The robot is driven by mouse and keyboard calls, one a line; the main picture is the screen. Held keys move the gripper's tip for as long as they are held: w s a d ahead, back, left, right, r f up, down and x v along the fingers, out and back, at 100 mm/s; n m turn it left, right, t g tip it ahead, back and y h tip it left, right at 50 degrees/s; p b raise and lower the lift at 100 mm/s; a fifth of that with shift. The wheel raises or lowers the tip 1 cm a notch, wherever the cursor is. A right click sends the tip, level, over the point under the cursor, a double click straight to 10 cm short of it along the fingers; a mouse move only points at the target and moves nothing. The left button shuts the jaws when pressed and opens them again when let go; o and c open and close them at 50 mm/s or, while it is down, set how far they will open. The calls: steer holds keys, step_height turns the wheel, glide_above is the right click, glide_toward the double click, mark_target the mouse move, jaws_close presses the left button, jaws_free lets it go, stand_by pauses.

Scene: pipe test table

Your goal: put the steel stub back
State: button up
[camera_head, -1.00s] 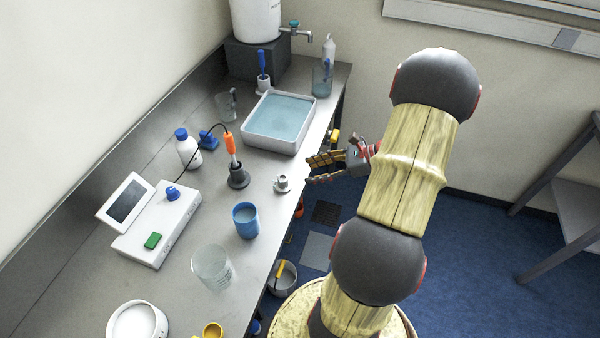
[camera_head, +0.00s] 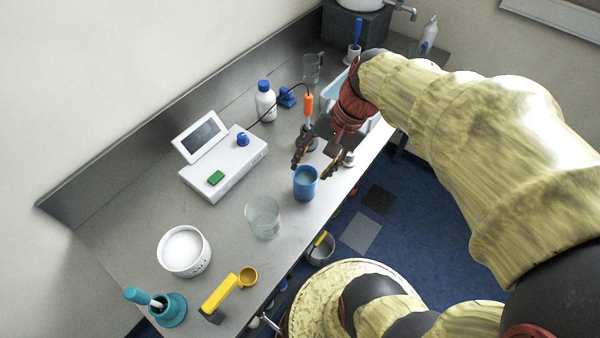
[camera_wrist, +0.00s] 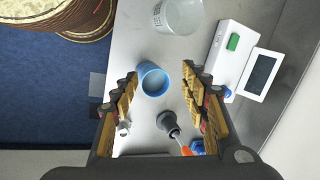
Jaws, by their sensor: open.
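A small pale metal piece with a round base, which looks like the steel stub (camera_head: 348,159), stands on the table near its right edge, partly behind my gripper. It also shows in the wrist view (camera_wrist: 124,127), beside the left finger. My gripper (camera_head: 311,171) is open above the table, with its fingers pointing down towards the blue cup (camera_head: 305,188). In the wrist view, my gripper (camera_wrist: 160,72) has nothing between its fingers; the blue cup (camera_wrist: 153,82) shows below the gap. I cannot tell which spot the stub belongs to.
An orange-handled probe (camera_head: 308,104) stands in a dark holder close behind my gripper. A clear beaker (camera_head: 263,217), a white meter (camera_head: 225,170) and a white bottle (camera_head: 265,101) are nearby. A water tray (camera_head: 336,86) is mostly hidden by my arm. A yellow-handled tool (camera_head: 220,294) lies in front.

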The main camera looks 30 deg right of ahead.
steer(key=s+a+r+n+t+h, duration=0.3)
steer(key=s+a+r+n, duration=0.2)
steer(key=n, duration=0.4)
steer(key=shift+a+r+n, duration=0.4)
steer(key=shift+a+r, duration=0.35)
stand_by(0.4)
